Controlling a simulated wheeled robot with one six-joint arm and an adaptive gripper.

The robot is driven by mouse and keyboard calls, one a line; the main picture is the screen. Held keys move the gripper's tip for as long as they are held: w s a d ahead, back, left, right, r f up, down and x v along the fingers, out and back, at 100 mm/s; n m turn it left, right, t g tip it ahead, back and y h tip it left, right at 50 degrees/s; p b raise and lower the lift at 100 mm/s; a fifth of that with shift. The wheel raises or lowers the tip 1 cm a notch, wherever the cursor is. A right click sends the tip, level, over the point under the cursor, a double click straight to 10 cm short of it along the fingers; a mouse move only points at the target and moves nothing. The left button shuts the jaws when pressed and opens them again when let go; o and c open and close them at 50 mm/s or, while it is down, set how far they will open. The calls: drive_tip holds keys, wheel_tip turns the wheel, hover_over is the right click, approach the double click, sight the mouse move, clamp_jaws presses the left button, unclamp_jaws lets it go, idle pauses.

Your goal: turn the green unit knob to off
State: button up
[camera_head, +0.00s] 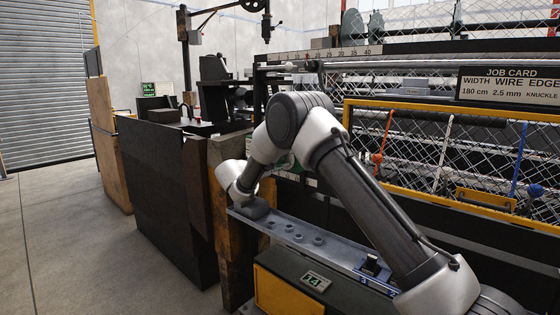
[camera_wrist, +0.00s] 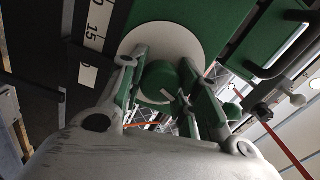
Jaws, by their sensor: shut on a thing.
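In the wrist view, a round green knob (camera_wrist: 158,84) sits in front of a white disc (camera_wrist: 185,42) on a green panel (camera_wrist: 222,22). My gripper (camera_wrist: 160,76) has one finger on each side of the knob and is shut on it. The knob's pointer and the marks on the disc cannot be made out. In the head view, my arm hides the knob and the gripper; only a bit of green (camera_head: 285,161) shows behind the arm.
A scale strip (camera_wrist: 92,40) runs left of the disc. A grey rail (camera_head: 300,238) with several round pegs lies below my arm. A yellow guard frame (camera_head: 440,110) with red, white and blue hanging handles stands at right. Open floor (camera_head: 70,230) is at left.

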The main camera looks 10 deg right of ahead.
drive_tip(key=shift+n, duration=2)
drive_tip(key=o, duration=1.1)
drive_tip(key=shift+c, duration=0.2)
drive_tip(key=v, duration=1.2)
